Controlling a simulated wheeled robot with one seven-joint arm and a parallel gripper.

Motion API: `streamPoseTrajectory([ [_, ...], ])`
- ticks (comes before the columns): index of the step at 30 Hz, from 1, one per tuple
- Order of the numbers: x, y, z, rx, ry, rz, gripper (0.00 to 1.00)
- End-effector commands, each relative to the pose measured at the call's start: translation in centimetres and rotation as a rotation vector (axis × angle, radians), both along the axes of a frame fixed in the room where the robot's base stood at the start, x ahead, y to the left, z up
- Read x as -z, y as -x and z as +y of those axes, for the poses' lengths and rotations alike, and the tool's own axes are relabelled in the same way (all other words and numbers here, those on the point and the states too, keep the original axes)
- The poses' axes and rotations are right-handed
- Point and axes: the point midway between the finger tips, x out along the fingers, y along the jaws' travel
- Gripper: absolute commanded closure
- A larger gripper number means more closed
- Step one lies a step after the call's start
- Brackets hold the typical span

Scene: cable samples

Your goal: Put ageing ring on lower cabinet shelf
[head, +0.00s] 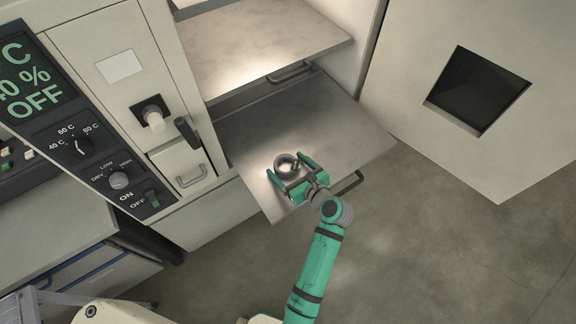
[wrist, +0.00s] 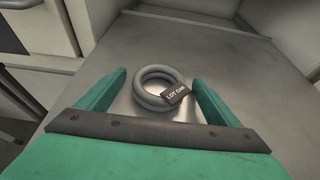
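The ageing ring (head: 284,160) is a grey coiled cable loop with a dark tag. In the wrist view the ring (wrist: 152,77) has a tag reading "LOT 04K" (wrist: 176,94). It appears to lie flat on the lower cabinet shelf (head: 340,135), a grey metal plate that is pulled out, near its front left. My green gripper (head: 288,168) is over the shelf's front part. In the wrist view my gripper (wrist: 160,82) is open, one finger on each side of the ring, with gaps between fingers and ring. I cannot tell the exact height of the fingertips above the shelf.
An upper shelf (head: 262,40) is above and behind, with a handle on its front edge. The lower shelf has a front handle (head: 347,186). The cabinet door (head: 500,160) stands open at right. A control panel (head: 75,135) is at left. Most of the lower shelf is bare.

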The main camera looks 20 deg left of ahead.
Motion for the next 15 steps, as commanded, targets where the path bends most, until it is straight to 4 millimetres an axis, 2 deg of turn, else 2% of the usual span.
streamPoseTrajectory([
  [8,-0.3,0.0,0.0,0.001,0.0,-0.002,0.14],
  [15,-1.6,1.8,-2.4,0.004,0.0,0.0,0.14],
])
